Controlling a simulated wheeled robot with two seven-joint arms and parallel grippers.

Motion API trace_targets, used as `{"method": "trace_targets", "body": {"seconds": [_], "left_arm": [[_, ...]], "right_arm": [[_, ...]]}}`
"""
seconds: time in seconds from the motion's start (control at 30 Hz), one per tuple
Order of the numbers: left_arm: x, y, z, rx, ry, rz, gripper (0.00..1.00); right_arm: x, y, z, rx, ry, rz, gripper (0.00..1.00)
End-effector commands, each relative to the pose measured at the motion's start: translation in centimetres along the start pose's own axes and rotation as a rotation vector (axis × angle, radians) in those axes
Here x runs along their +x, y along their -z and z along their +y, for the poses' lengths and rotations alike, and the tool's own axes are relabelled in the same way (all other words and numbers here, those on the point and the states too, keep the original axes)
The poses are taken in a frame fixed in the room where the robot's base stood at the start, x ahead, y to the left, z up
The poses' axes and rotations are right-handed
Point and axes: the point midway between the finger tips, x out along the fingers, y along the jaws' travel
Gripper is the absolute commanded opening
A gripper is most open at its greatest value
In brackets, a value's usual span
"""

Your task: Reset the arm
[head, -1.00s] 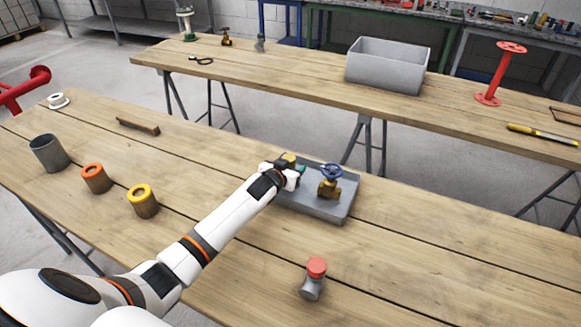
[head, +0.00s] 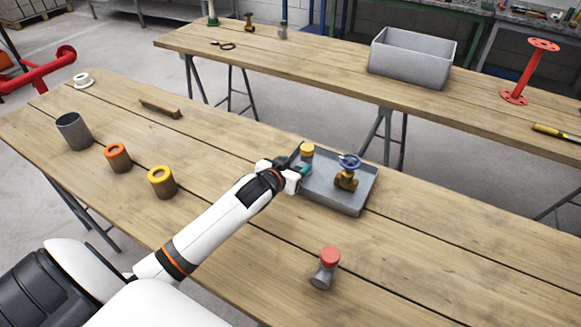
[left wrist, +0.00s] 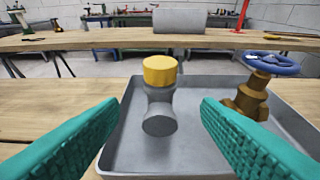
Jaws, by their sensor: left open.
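My left gripper (head: 299,167) is at the left edge of a grey tray (head: 330,200) on the near table. In the left wrist view its two teal fingers (left wrist: 160,130) are apart, with nothing touching them. A grey pipe fitting with a yellow cap (head: 307,150) stands upright in the tray; in the left wrist view it shows (left wrist: 160,95) ahead, between the fingers. A brass valve with a blue handwheel (head: 346,172) stands in the tray to its right. My right gripper is not in view.
A grey bin (head: 411,58) stands on the far table.

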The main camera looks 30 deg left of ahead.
Motion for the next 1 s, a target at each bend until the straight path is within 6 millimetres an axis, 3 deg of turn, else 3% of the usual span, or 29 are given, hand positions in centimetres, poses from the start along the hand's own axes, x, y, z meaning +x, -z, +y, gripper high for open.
{"method": "trace_targets", "body": {"seconds": [0.2, 0.73, 1.0], "left_arm": [[-1.5, 0.0, 0.0, 0.001, 0.0, 0.0, 0.58], [-1.6, -0.1, 0.0, 0.001, 0.0, 0.0, 0.58], [-3.2, -4.2, 0.0, 0.001, 0.0, 0.0, 0.58]], "right_arm": [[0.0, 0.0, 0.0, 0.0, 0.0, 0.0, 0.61], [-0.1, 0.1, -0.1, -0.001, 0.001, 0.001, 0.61], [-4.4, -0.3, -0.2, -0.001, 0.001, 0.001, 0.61]]}}
